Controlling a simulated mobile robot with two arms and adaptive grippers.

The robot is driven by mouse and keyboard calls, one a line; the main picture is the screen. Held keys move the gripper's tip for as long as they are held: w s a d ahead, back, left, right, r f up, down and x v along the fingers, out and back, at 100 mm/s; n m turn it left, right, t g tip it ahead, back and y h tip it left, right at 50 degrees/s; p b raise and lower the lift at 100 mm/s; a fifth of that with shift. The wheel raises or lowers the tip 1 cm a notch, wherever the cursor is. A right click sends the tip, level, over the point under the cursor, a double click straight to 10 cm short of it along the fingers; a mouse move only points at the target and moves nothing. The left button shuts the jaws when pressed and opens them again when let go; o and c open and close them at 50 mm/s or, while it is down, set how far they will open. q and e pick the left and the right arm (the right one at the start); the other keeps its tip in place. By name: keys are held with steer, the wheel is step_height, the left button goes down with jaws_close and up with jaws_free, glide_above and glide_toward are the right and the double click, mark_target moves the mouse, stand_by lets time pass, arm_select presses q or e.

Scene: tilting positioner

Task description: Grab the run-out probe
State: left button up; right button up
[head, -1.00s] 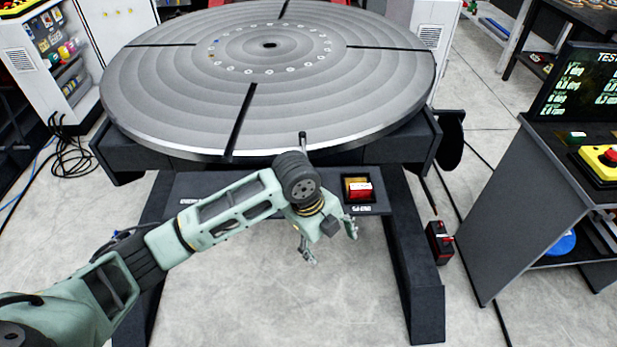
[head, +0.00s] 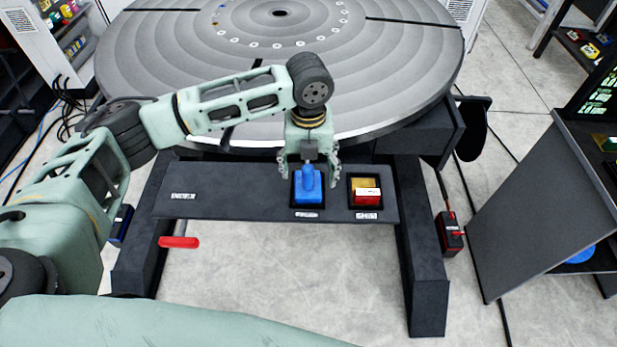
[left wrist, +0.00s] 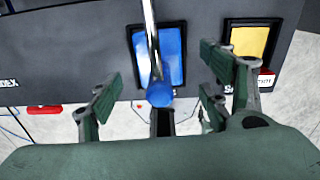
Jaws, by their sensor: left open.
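The run-out probe, seen as a blue piece (head: 308,186), sits in a dark square recess on the black shelf (head: 240,204) below the round table. In the left wrist view its blue block (left wrist: 172,58) shows in the recess, with a shiny metal rod and a blue round knob in front of it. My left gripper (head: 310,177) points down over the probe, its open fingers on either side of it. In the left wrist view the open fingers (left wrist: 162,80) flank the knob, with gaps on both sides. The probe's upper part is hidden behind the gripper in the head view. My right gripper is not in view.
A second recess beside the probe, to the right, holds a yellow and red block (head: 366,192). The large grey round table (head: 200,70) overhangs behind. A red handle (head: 180,242) sticks out below the shelf. A dark console (head: 540,200) stands at right.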

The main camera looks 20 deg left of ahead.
arm_select(q)
steer(key=f, duration=0.2)
steer(key=f+p, duration=0.1)
steer(key=f, duration=0.1)
steer(key=shift+w+a, duration=0.15)
steer(key=shift+w, duration=0.05)
steer(key=shift+f, duration=0.45)
steer(key=c, duration=1.7)
jaws_close()
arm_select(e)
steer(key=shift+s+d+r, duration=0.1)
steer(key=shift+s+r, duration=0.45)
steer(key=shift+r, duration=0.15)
